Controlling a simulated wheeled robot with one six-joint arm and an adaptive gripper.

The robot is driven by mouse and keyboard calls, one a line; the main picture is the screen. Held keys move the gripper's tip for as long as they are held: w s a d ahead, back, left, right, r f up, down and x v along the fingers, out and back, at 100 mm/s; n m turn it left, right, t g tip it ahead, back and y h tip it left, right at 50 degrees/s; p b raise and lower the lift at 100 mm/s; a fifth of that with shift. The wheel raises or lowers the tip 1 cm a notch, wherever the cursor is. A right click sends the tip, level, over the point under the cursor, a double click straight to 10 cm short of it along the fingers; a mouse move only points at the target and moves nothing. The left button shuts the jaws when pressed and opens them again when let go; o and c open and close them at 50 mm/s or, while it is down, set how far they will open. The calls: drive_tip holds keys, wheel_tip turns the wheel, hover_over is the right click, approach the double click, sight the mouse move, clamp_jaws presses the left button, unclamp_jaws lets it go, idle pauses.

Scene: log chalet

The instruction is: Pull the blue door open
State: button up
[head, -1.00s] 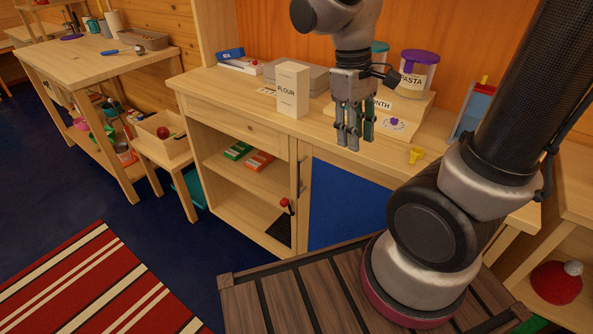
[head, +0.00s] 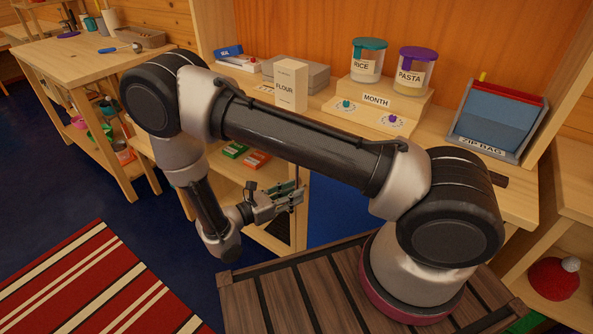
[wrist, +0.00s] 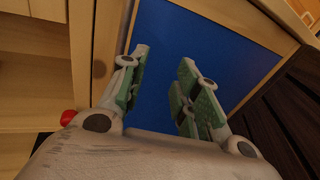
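The blue door (head: 345,212) is the blue panel at the right of the wooden cabinet, partly covered by my arm in the head view. It looks closed. In the wrist view the blue panel (wrist: 215,45) fills the middle, with a pale wooden frame to its left. My gripper (head: 298,193) is in front of the door's left edge, at about handle height. In the wrist view my gripper (wrist: 165,58) is open, its fingers apart with only blue panel seen between them. The door's handle is not seen in either current view. Whether the fingers touch anything cannot be told.
Open shelves (head: 228,165) left of the door hold green and orange boxes. A flour box (head: 291,85), jars and a zip-bag holder (head: 490,125) stand on the counter.

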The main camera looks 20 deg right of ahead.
drive_tip(key=w+a+r+n+t, duration=0.1)
drive_tip(key=w+a+r+t, duration=0.1)
drive_tip(key=w+a, duration=0.15)
drive_tip(key=shift+t, duration=0.4)
drive_tip(key=x, duration=0.8)
drive_tip(key=shift+w+d+f, duration=0.1)
drive_tip(key=shift+w+d, duration=0.05)
clamp_jaws()
